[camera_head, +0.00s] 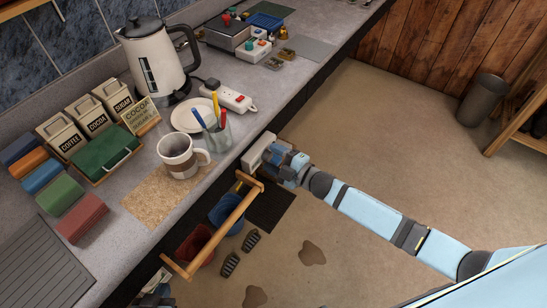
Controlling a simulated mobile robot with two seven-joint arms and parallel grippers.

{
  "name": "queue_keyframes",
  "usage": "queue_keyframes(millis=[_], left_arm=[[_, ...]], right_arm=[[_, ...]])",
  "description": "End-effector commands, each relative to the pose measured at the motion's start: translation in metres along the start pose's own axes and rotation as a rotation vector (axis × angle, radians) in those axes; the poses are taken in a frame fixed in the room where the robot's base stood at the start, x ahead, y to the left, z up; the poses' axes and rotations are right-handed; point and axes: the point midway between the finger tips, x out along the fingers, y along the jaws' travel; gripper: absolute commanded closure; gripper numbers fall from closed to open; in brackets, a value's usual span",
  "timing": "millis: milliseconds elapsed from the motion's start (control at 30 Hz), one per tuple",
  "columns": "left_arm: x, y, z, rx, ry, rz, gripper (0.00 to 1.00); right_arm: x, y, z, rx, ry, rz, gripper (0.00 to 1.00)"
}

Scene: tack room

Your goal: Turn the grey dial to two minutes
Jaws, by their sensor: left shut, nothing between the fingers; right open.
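I cannot make out a grey dial for certain. My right gripper (257,152) is open and empty at the counter's front edge, near the pen glass and well short of these boxes. My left gripper (154,291) shows only partly at the bottom edge, below the counter front. It is shut and empty.
A kettle (157,62), power strip (228,97), pen glass (218,133) and mug (181,157) stand on the counter. A wooden rail (222,229) juts from the counter front.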

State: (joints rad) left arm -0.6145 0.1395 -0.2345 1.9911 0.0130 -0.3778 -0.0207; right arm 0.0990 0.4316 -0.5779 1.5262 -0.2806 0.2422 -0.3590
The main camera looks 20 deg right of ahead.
Motion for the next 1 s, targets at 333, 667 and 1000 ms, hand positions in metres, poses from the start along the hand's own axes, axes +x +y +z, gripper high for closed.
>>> queue_keyframes(millis=[333, 667, 1000], left_arm=[[0.004, 0.000, 0.005, 0.000, 0.002, 0.000, 1.00], [0.006, 0.000, 0.009, 0.000, 0.004, 0.001, 1.00], [0.007, 0.000, 0.009, 0.000, 0.004, 0.001, 1.00]], right_arm=[[-0.061, -0.003, 0.001, 0.001, -0.001, -0.004, 0.42], [-0.123, -0.002, 0.000, 0.001, -0.001, -0.002, 0.42], [-0.137, 0.000, 0.000, 0.000, 0.000, 0.000, 0.42]])
